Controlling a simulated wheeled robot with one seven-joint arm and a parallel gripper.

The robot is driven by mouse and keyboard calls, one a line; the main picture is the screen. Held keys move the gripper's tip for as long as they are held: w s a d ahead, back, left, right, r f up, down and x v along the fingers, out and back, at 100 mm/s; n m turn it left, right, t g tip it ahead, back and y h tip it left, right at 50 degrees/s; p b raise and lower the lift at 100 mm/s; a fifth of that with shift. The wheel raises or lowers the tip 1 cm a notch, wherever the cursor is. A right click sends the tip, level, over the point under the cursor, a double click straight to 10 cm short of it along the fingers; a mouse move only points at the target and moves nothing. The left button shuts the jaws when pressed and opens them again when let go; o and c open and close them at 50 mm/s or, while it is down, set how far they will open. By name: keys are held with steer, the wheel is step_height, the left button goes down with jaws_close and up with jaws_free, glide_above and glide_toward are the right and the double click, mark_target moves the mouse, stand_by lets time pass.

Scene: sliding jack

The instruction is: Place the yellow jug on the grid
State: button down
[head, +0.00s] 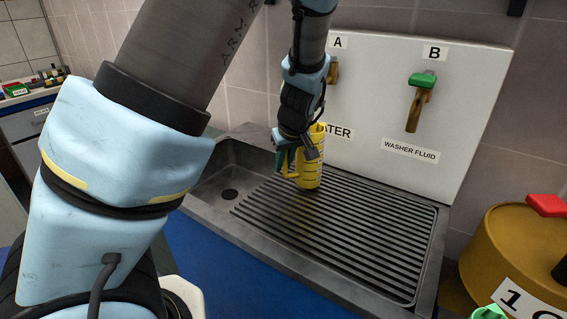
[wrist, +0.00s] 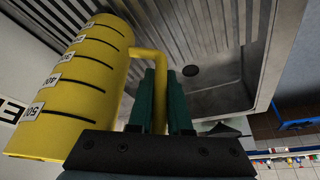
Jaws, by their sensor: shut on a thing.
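The yellow jug (head: 312,168) with black measuring marks is upright over the left back part of the ribbed metal grid (head: 350,240). In the wrist view the jug (wrist: 88,75) lies left of my gripper (wrist: 160,85), whose green fingers are shut on the jug's handle. The grid (wrist: 165,25) shows beyond the jug there. In the head view my gripper (head: 286,161) is at the jug's left side. I cannot tell whether the jug's base touches the grid or hangs just above it.
A sink basin with a drain (head: 230,194) is left of the grid. Behind stands a white panel (head: 390,90) with tap A (head: 332,72) above the jug and green-handled tap B (head: 421,95). A yellow drum (head: 515,255) stands at the right. The grid's right part is clear.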

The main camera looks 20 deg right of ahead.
steer(key=shift+f, duration=0.4)
steer(key=shift+f, duration=0.1)
steer(key=c, duration=0.8)
jaws_free()
steer(key=shift+c, duration=0.2)
steer(key=v, duration=1.2)
steer(key=shift+b, duration=0.4)
steer(key=s+a+f+m+g, duration=0.1)
steer(key=s+a+f, duration=0.1)
steer(key=a, duration=1.1)
steer(key=s+a+f+m+g, duration=0.1)
steer(key=s+a+f+g, duration=0.1)
steer(key=a, duration=1.2)
steer(key=shift+f+h, duration=0.3)
steer(key=shift+f, duration=0.25)
